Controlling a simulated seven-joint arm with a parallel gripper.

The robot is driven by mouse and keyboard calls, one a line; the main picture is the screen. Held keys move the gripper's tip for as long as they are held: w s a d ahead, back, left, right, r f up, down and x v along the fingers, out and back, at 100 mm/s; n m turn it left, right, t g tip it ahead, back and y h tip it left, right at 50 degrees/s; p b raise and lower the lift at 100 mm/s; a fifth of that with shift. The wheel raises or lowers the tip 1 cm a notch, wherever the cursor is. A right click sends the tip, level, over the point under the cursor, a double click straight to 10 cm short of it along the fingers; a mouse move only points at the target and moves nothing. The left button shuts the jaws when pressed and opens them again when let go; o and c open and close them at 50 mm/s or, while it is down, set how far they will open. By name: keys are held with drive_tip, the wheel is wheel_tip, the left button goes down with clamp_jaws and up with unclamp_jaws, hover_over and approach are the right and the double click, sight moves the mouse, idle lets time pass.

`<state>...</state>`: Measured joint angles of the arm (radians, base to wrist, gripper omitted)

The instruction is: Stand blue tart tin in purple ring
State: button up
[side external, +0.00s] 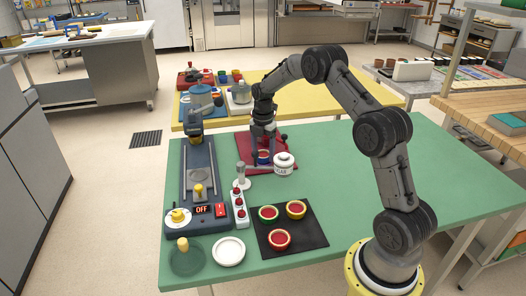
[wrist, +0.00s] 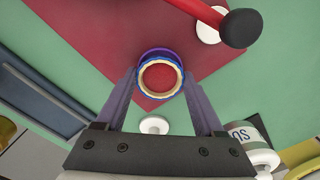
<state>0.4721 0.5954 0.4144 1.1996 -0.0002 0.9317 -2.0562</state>
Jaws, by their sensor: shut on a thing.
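The blue tart tin (wrist: 160,91) has a cream crust and red filling. My gripper (wrist: 160,80) is shut on it, one finger on each side; the tin also shows between the fingers in the side external view (side external: 263,154). The purple ring (wrist: 155,51) shows as an arc past the tin's far edge, over the red mat (wrist: 110,30). The rest of the ring is hidden by the tin. The two overlap closely, but I cannot tell whether the tin is inside the ring or just above it.
A white lidded jar (side external: 284,165) stands close right of my gripper. A white-based stand (side external: 241,182) is left of it. A press-like machine reading OFF (side external: 202,210) fills the left. A black mat (side external: 290,238) holds red, green and yellow tins. The table's right side is clear.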

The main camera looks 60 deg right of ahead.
drive_tip(key=shift+f, duration=0.4)
drive_tip(key=o, duration=1.1)
drive_tip(key=shift+r, duration=5.5)
